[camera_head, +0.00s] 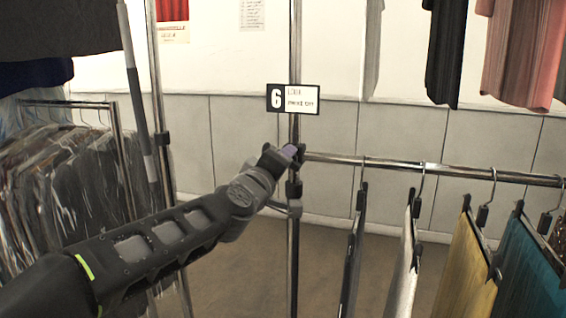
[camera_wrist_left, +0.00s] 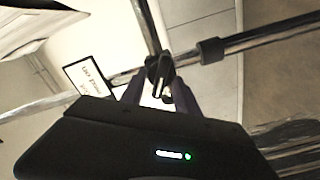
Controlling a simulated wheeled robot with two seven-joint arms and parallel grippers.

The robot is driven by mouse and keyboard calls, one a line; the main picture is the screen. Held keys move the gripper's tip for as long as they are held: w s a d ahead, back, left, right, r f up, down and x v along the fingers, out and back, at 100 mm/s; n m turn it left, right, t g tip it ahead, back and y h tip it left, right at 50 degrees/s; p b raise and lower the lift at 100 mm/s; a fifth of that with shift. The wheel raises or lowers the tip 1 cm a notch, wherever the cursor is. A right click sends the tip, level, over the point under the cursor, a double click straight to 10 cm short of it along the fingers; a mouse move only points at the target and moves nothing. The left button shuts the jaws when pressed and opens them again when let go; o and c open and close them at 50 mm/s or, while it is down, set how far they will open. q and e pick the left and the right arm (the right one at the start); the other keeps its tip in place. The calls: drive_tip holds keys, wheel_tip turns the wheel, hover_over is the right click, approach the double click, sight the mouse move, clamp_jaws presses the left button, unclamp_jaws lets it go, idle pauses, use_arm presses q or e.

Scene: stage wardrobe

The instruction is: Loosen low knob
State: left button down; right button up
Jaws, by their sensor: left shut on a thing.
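My left gripper (camera_head: 287,153) reaches in from the left to the upright chrome post (camera_head: 293,250), where the horizontal rail meets it. The left wrist view shows its two fingers (camera_wrist_left: 158,98) on either side of a small dark knob (camera_wrist_left: 160,70) at that joint. The gripper is shut on this knob. In the head view the gripper hides most of the knob. A dark collar (camera_head: 293,189) sits on the post just below; it also shows in the left wrist view (camera_wrist_left: 211,50). My right gripper is not in view.
A card marked 6 (camera_head: 293,98) hangs on the post above the gripper. The chrome rail (camera_head: 450,172) runs right, with several garments on hangers. Bagged clothes (camera_head: 60,190) hang at the left, near another pole (camera_head: 160,110). Bare floor lies between.

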use_arm(q)
drive_tip(key=n+b, duration=0.1)
drive_tip(key=n, duration=0.5)
drive_tip(key=shift+f, duration=0.2)
idle(0.4)
drive_tip(key=c, duration=0.9)
unclamp_jaws()
drive_tip(key=shift+s+a, duration=0.1)
drive_tip(key=v, duration=0.7)
drive_tip(key=shift+s, duration=0.3)
